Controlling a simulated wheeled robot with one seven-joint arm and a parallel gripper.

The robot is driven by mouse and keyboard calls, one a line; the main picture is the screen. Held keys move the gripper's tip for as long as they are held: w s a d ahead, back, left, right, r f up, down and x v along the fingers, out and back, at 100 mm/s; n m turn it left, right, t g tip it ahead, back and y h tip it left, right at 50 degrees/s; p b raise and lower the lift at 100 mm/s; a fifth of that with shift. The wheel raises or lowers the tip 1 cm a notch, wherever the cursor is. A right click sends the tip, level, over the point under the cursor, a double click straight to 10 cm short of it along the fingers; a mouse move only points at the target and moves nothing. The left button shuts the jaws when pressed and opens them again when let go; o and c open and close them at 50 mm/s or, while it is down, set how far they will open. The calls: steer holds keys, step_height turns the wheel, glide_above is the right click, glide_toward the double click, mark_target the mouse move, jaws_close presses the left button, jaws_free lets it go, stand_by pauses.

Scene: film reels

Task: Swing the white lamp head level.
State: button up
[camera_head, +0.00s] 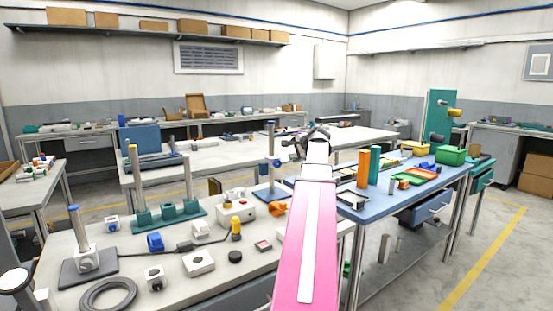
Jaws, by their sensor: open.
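A round white head with a dark rim (14,281) shows at the bottom left edge. It looks like the white lamp head, but it is partly cut off and its tilt is hard to tell. My pink arm reaches forward from the bottom middle. My gripper (306,139) is at its far end, open, small in the picture and far to the right of the white head. Nothing shows between its fingers.
The near grey bench (130,236) holds a post on a dark base (80,240), a black ring (108,294), a green stand (168,213) and a white box (236,212). A blue bench (385,200) with trays stands at right. Floor at far right is clear.

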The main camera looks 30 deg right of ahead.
mark_target(285, 157)
steer(key=x, duration=1)
steer(key=shift+w+f, duration=0.2)
steer(key=shift+w, duration=0.1)
steer(key=shift+c, duration=0.3)
steer(key=c, duration=0.9)
